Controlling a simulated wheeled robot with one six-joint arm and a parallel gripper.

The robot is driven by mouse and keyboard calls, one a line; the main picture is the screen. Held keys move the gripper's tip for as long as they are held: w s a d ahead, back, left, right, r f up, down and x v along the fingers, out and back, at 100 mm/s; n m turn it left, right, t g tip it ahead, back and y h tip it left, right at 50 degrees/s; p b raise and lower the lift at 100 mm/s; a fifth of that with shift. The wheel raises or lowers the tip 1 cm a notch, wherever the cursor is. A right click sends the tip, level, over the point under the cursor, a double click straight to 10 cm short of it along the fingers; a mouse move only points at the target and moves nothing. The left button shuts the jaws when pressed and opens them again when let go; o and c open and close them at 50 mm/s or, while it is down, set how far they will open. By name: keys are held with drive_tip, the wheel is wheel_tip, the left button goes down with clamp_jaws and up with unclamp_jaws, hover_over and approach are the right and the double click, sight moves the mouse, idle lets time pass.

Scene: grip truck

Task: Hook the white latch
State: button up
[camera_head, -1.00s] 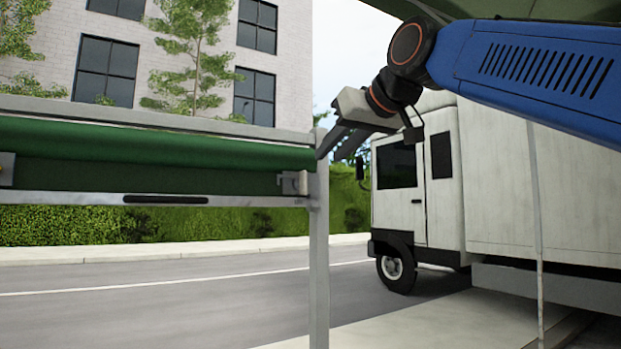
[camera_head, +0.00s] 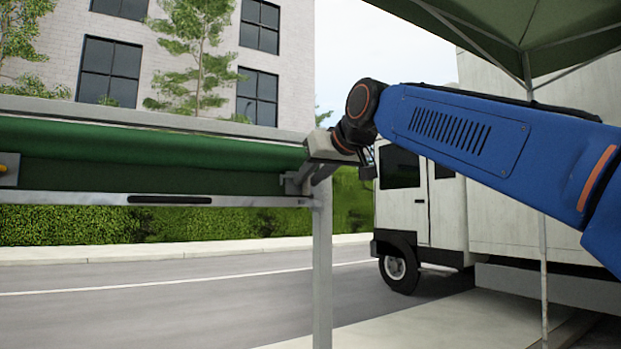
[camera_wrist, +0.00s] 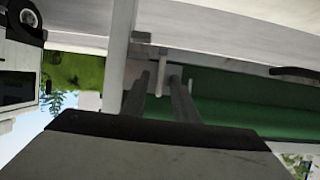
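The white latch, a small pale bar, sits at the right end of the green-backed rail in the head view (camera_head: 289,184), beside the upright post. In the wrist view the latch (camera_wrist: 162,74) projects from the pale rail into the space between my fingers. My gripper (camera_head: 308,182) reaches down to the latch at the post. In the wrist view my gripper (camera_wrist: 159,82) is open, one dark finger on each side of the latch. Contact between finger and latch cannot be told. In the head view the fingers partly cover the latch.
The grey post (camera_head: 322,270) stands right beside my gripper. The metal rail (camera_head: 80,198) and green panel (camera_head: 150,155) run left from it. A white truck (camera_head: 405,205) is parked behind. A green canopy (camera_head: 560,30) hangs at the upper right, above my arm.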

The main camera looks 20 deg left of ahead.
clamp_jaws()
drive_tip(key=n+t+h, duration=0.1)
drive_tip(key=n, duration=0.2)
drive_tip(key=n+t, duration=0.2)
drive_tip(key=n, duration=0.1)
drive_tip(key=s+a+f+n+t+h, duration=0.1)
drive_tip(key=n+t, duration=0.1)
drive_tip(key=n, duration=0.1)
drive_tip(key=shift+h, duration=0.3)
drive_tip(key=shift+f+n+t, duration=0.15)
drive_tip(key=shift+n+t, duration=0.4)
drive_tip(key=shift+n, duration=0.55)
drive_tip(key=shift+f+n+t, duration=0.15)
drive_tip(key=shift+n+t, duration=0.4)
drive_tip(key=shift+n, duration=0.55)
